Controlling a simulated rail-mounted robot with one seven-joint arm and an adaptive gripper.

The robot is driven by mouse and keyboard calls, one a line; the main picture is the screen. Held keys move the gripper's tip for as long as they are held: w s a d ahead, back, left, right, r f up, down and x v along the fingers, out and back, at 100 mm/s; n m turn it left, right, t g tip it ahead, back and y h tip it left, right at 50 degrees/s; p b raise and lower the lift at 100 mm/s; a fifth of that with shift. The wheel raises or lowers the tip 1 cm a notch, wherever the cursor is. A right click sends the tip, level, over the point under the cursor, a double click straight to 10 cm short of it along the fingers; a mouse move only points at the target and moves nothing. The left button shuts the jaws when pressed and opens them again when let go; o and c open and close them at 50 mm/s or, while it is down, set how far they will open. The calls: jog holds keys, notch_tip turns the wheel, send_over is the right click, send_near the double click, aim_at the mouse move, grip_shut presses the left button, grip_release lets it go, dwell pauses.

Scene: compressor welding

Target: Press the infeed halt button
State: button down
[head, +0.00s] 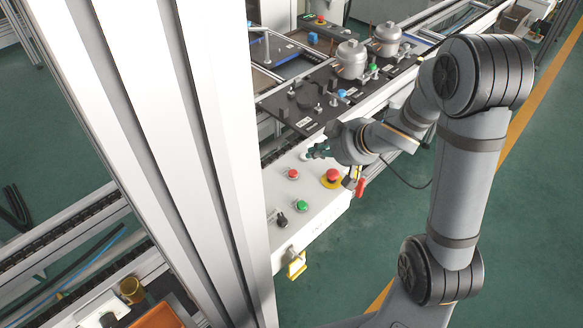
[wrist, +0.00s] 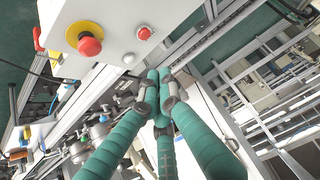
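A white control box (head: 318,207) carries a small red push button (head: 293,173), a red emergency-stop mushroom on a yellow plate (head: 332,177), a green button (head: 302,206) and a black selector (head: 281,219). No label is readable, so I cannot tell which is the infeed halt button. My gripper (head: 313,153) is over the box's far edge, beyond the small red button. In the wrist view, the teal fingers of my gripper (wrist: 161,77) meet at their tips, empty. The small red button (wrist: 145,33) and the mushroom (wrist: 89,45) are apart from them; a pale button (wrist: 128,58) is nearer.
A conveyor line with a dark fixture plate (head: 300,108) and silver compressors (head: 351,60) runs behind the box. A yellow padlock-like tag (head: 297,265) hangs from the box's front. A red-handled part (head: 360,187) sticks out at its right end. Green floor lies to the right.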

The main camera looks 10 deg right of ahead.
jog(key=shift+a+f, duration=0.1)
jog(key=b, duration=0.2)
send_over(295, 175)
jog(key=f, duration=0.7)
jog(key=shift+s, duration=0.2)
notch_tip(295, 175, down, 2)
jog(key=shift+w+f, duration=0.1)
jog(key=shift+f, duration=0.9)
